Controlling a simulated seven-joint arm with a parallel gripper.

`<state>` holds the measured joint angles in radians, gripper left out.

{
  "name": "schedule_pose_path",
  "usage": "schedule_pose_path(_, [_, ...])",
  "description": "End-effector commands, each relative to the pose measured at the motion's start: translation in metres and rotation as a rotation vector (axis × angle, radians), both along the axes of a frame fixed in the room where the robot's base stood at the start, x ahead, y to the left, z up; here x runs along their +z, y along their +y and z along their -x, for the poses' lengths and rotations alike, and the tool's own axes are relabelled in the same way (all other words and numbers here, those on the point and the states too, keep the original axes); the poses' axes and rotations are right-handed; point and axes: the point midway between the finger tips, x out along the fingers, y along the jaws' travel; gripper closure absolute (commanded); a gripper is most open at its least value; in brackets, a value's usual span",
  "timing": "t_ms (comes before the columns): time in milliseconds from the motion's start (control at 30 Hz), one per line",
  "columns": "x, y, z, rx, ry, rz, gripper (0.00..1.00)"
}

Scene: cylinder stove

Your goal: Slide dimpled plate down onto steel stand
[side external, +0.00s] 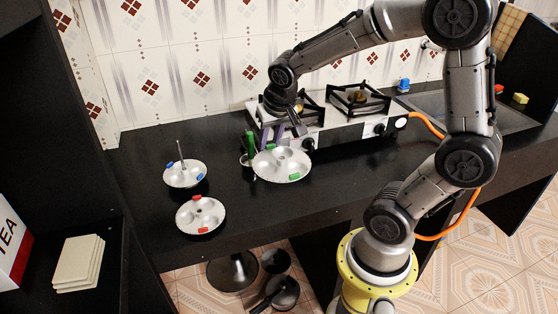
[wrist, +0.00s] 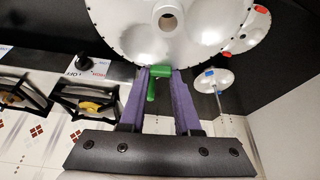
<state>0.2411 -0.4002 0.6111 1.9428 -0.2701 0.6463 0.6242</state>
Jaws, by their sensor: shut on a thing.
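My gripper (side external: 277,137), with purple fingers, is shut on a green tab (wrist: 158,72) at the rim of a white dimpled plate (side external: 282,165). The plate is held above the counter, in front of the stove, and shows green tabs. Its round central hole (wrist: 168,21) shows in the wrist view, where the plate fills the top. The steel stand's thin upright rod (side external: 180,150) is well to the left, apart from the held plate. A white dimpled plate with blue tabs (side external: 185,177) sits around its lower part. The stand's base is hidden.
A dimpled plate with red tabs (side external: 200,216) is near the counter's front edge. A green upright handle (side external: 250,142) stands just left of the held plate. The stove (side external: 340,125) is behind. Dark counter (side external: 150,140) is free around the stand.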

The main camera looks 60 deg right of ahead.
Motion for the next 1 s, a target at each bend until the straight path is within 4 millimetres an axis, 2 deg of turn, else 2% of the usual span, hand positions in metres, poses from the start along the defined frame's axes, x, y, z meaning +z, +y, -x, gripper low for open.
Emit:
schedule_pose_path(33, [0.015,-0.004,-0.018,-0.004,-0.003,0.0,1.0])
schedule_pose_path(200, [0.056,-0.015,-0.071,-0.012,-0.003,0.0,1.0])
schedule_pose_path(500, [0.101,-0.025,-0.154,-0.017,0.001,0.0,1.0])
schedule_pose_path(767, [0.117,-0.028,-0.219,-0.014,0.001,-0.001,1.0])
schedule_pose_path(1000, [0.112,-0.027,-0.271,-0.008,0.001,-0.001,1.0])
